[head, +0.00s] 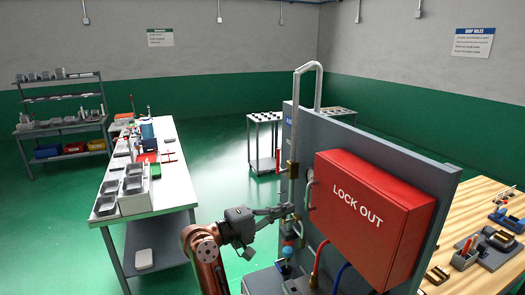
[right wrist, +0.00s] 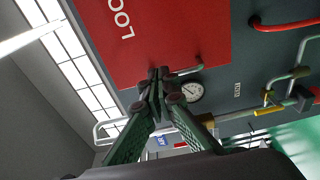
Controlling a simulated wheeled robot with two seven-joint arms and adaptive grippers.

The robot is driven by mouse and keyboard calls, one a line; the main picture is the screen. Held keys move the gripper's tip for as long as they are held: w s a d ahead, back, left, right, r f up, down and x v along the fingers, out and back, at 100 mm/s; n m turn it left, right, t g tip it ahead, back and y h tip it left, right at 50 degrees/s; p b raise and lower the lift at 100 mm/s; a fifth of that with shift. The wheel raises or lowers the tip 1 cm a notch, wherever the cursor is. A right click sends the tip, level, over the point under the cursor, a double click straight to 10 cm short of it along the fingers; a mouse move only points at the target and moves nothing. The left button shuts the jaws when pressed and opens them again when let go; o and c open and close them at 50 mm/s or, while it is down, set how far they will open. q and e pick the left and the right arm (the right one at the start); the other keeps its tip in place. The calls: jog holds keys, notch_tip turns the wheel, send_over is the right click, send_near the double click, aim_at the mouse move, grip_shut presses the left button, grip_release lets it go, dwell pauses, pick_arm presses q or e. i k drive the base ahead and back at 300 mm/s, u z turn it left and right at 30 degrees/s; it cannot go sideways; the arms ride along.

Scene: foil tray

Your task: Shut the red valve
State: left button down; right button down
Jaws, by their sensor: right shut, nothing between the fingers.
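A thin red upright piece (head: 278,161), which looks like the red valve's handle, stands beside a brass fitting (head: 293,170) on the pipe at the panel's left edge. I cannot tell its exact position as a valve. My right gripper (head: 284,211) is shut and empty, below that red piece and in front of the pipework. In the right wrist view its fingertips (right wrist: 160,82) meet, with the red box and a round gauge (right wrist: 192,91) behind them. My left gripper is not in view.
A red LOCK OUT box (head: 368,215) projects from the grey panel (head: 433,181). A blue-handled fitting (head: 287,252) and a red hose (head: 317,262) are low on the panel. A white workbench (head: 172,188) stands left, a wooden bench (head: 468,211) right.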

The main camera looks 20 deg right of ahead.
aim_at(278, 172)
jog(key=i, duration=1.25)
jog(key=z, duration=0.05)
